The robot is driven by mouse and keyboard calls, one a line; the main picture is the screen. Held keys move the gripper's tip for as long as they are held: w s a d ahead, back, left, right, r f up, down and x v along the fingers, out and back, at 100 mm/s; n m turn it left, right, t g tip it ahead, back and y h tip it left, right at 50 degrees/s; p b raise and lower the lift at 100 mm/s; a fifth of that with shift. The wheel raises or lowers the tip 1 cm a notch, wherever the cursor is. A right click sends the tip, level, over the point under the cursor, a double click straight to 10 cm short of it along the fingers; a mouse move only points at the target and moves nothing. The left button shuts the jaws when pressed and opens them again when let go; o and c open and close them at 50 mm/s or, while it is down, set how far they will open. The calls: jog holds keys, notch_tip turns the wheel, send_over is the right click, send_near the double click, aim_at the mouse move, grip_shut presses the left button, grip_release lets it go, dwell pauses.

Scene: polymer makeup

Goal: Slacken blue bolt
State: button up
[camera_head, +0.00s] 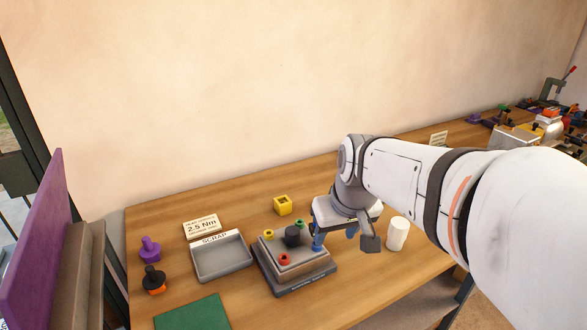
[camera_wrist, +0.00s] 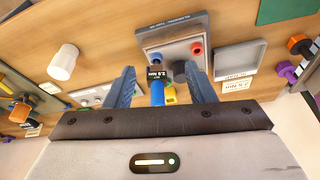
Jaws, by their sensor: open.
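The blue bolt (camera_head: 318,242) stands at the right side of the grey fixture (camera_head: 305,271), partly hidden under my gripper in the head view. My gripper (camera_wrist: 162,84) is open, one finger on each side of the bolt with visible gaps.
A grey SCRAP tray (camera_head: 222,262) and a 2.5 Nm card (camera_head: 201,226) lie left of the fixture. A yellow block (camera_head: 282,205) is behind it, a white cylinder (camera_head: 397,234) to the right. Purple (camera_head: 150,249) and black-orange (camera_head: 153,280) knobs stand at left. A green mat (camera_head: 195,314) lies in front.

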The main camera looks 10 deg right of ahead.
jog(key=w+n, duration=0.1)
jog(key=w, duration=0.9)
jog(key=shift+t, duration=0.4)
jog(key=x, duration=0.6)
jog(key=shift+w+f, duration=0.15)
jog(key=shift+f, duration=0.1)
grip_shut()
